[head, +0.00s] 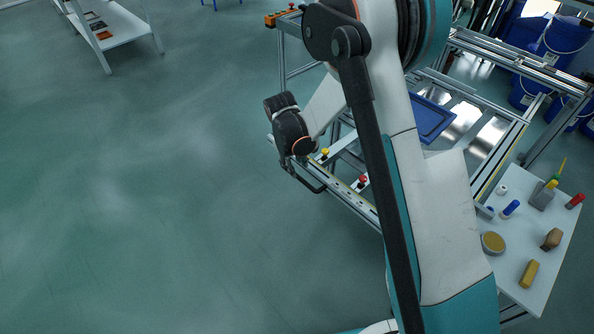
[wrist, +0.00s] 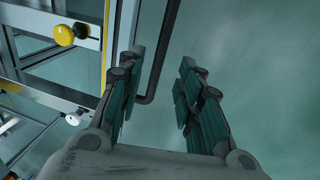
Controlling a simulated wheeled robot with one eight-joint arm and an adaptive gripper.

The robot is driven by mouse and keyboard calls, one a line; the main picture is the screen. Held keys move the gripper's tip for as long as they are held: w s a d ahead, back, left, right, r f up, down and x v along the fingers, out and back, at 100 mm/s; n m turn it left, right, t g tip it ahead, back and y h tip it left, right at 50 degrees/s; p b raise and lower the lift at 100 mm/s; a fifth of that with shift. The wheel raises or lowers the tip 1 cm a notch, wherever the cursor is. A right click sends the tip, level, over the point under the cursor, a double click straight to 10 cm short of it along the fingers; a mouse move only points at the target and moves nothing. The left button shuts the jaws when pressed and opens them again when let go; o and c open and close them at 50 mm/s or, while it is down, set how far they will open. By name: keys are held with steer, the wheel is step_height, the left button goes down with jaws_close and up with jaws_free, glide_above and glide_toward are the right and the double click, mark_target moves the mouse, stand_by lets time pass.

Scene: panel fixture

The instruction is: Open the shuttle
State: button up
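No part is clearly identifiable as the shuttle. A thin dark bent bar, like a handle (head: 308,185), sticks out from the front rail of the metal fixture (head: 350,200) in the head view. In the wrist view the dark bar (wrist: 161,55) runs down between my fingers, nearer the left one, and bends toward the left finger. My gripper (wrist: 160,92) is open, with a wide gap between its pads. In the head view my gripper (head: 288,160) is at the bar, partly hidden by the wrist. Contact with the bar cannot be told.
A yellow knob (head: 325,153) and a red knob (head: 363,181) sit on the fixture near the rail. A blue tray (head: 432,119) lies farther back. A white side table (head: 520,255) holds several small items. Open floor (head: 140,200) lies left.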

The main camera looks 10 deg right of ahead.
step_height(320, 180, up, 6)
steer(key=a, duration=0.1)
steer(key=shift+s, duration=0.35)
steer(key=s+d+r+m+t, duration=0.1)
steer(key=s+d+r, duration=0.1)
steer(key=s+r, duration=0.3)
steer(key=s+d+r+m+t+y, duration=0.1)
steer(key=s+d+r, duration=0.15)
steer(key=r, duration=0.45)
steer(key=s+d+r+m+t, duration=0.1)
steer(key=s+d+r, duration=0.1)
steer(key=s+r, duration=0.3)
steer(key=s+d+r+m+t, duration=0.1)
steer(key=s+d+r+m, duration=0.1)
steer(key=s, duration=0.5)
steer(key=s+d+r+m+t, duration=0.1)
steer(key=s+d+r+t, duration=0.1)
steer(key=s, duration=0.5)
steer(key=shift+s+r+m+y, duration=0.4)
steer(key=shift+r, duration=0.05)
